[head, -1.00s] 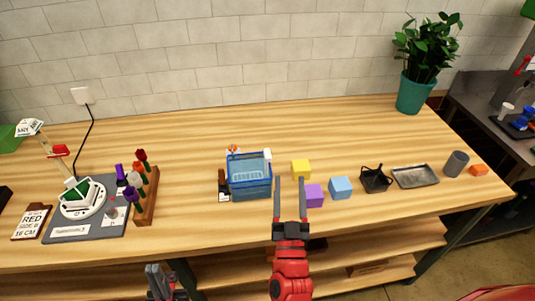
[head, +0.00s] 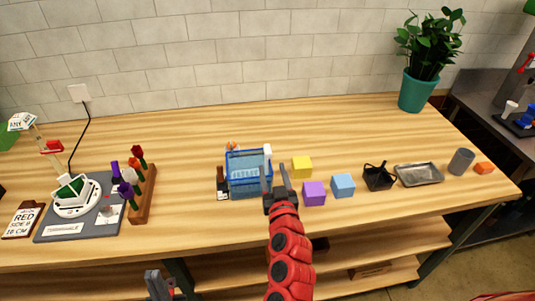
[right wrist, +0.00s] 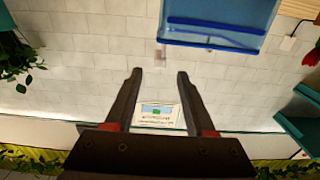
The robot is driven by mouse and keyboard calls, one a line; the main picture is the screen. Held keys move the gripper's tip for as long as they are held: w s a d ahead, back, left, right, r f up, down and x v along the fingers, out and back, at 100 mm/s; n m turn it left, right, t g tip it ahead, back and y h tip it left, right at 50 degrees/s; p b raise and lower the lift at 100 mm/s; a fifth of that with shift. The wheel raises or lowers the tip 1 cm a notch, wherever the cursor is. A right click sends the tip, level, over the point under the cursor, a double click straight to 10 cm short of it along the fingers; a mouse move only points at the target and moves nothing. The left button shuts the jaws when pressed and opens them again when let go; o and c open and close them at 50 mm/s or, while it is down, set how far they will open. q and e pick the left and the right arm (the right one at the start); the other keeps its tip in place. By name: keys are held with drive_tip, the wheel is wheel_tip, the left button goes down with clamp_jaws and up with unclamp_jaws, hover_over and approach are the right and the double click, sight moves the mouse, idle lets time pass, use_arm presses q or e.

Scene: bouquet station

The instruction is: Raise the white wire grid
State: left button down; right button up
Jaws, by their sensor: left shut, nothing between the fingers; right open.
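A blue, see-through bin (head: 248,188) stands on the wooden table near the middle. I see a pale panel inside it, but cannot make out clearly whether this is the white wire grid. My right gripper (head: 275,175) is open and empty, with its fingertips by the bin's right side; I cannot tell whether they touch it. In the right wrist view the open fingers (right wrist: 159,78) have nothing between them, and the blue bin (right wrist: 215,12) is at the top. My left gripper (head: 160,278) is shut and empty at the bottom edge, in front of the table.
Yellow (head: 302,167), purple (head: 314,194) and light blue (head: 343,186) blocks stand right of the bin. A black basket (head: 380,178), grey tray (head: 420,174) and grey cup (head: 461,161) stand further right. A wooden flower rack (head: 144,202) is left. The back middle is clear.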

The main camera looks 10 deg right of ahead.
sight(269, 156)
drive_tip(key=w+p, duration=0.1)
drive_tip(key=w, duration=0.7)
drive_tip(key=shift+w+r, duration=0.1)
drive_tip(key=shift+w, duration=0.25)
clamp_jaws()
idle(1.0)
